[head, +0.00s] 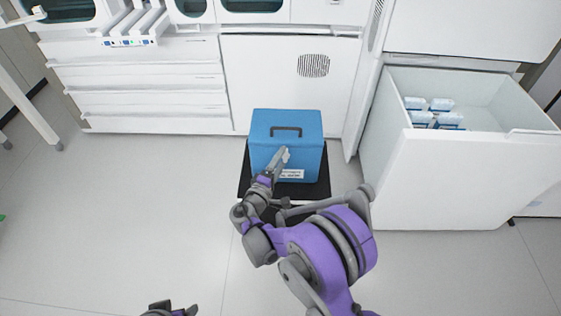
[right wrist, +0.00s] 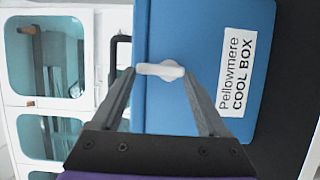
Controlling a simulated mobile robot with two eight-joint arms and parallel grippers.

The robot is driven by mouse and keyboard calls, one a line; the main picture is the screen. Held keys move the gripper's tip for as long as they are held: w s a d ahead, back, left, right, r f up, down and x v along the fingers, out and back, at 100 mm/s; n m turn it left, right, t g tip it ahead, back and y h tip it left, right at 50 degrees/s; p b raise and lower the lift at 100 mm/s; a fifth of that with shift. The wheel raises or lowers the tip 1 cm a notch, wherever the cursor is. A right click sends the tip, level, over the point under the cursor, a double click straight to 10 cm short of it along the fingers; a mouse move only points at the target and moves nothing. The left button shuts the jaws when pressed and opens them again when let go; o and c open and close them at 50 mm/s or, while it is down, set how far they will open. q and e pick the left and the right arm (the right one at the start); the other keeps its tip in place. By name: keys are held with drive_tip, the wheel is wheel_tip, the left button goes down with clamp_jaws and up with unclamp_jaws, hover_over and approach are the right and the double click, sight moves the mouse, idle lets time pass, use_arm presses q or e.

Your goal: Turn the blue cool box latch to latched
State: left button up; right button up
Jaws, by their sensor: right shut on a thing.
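The blue cool box (head: 262,150) stands upright on a dark base in the head view, with a handle on top and a white label on its front. Its white latch (right wrist: 160,70) sits on the front face in the right wrist view, above the label's level. The latch bar lies across the picture there, toward the handle side, so it points roughly up and down on the box. My right gripper (head: 285,153) is at the box front, shut on the latch, with one finger at each end of the bar. Only a small piece of my left arm shows at the bottom edge.
An open white drawer (head: 470,160) with several blue-and-white packs stands to the right. White cabinets (head: 150,95) line the back, with a vented panel behind the box. The floor (head: 140,200) to the left is clear.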

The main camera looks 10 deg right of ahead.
idle(0.4)
drive_tip(key=o, duration=1.2)
drive_tip(key=shift+o, duration=0.2)
drive_tip(key=shift+s, duration=0.1)
drive_tip(key=p+v, duration=0.1)
drive_tip(key=v, duration=0.9)
drive_tip(key=shift+s+a, duration=0.2)
drive_tip(key=shift+s, duration=0.05)
